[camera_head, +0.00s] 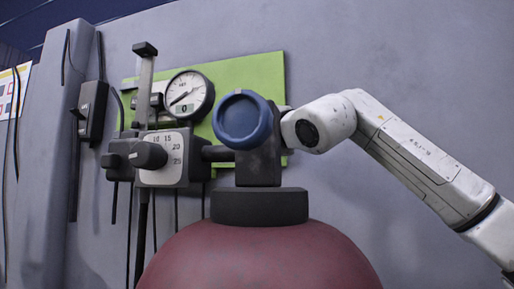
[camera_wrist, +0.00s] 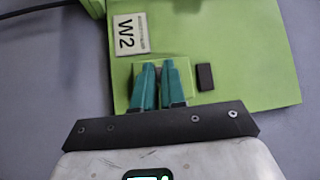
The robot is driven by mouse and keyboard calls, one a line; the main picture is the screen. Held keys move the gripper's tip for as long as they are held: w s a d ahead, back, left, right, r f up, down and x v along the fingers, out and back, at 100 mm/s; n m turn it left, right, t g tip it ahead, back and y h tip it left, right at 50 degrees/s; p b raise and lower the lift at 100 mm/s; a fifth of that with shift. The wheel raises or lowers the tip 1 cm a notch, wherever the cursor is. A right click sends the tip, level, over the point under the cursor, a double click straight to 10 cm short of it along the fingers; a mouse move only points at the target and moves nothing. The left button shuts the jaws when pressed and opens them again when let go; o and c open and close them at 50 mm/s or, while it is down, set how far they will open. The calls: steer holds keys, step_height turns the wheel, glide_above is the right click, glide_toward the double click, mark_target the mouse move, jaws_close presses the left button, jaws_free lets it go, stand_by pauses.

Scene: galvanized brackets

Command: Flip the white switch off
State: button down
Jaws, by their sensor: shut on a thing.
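In the wrist view, my gripper (camera_wrist: 160,68) has its two teal fingers close together over a small raised green box on the green panel (camera_wrist: 235,45). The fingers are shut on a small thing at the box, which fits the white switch. The fingers hide nearly all of it, so its position, on or off, cannot be told. In the head view my arm reaches in from the right to the green panel (camera_head: 262,75), and the gripper is hidden behind the blue-capped post.
In the head view, a round gauge (camera_head: 189,96), a dial box (camera_head: 162,157), and a dark wall box (camera_head: 92,110) with cables stand to the left. Bare grey wall lies right.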

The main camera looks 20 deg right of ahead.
steer(key=shift+w+f+n+t+y+b, duration=0.1)
steer(key=shift+f+n+t+y+b, duration=0.5)
steer(key=shift+n+b, duration=0.45)
steer(key=c, duration=1.5)
jaws_free()
steer(key=shift+r, duration=0.1)
steer(key=b+v, duration=0.4)
steer(key=v, duration=0.3)
steer(key=shift+s, duration=0.3)
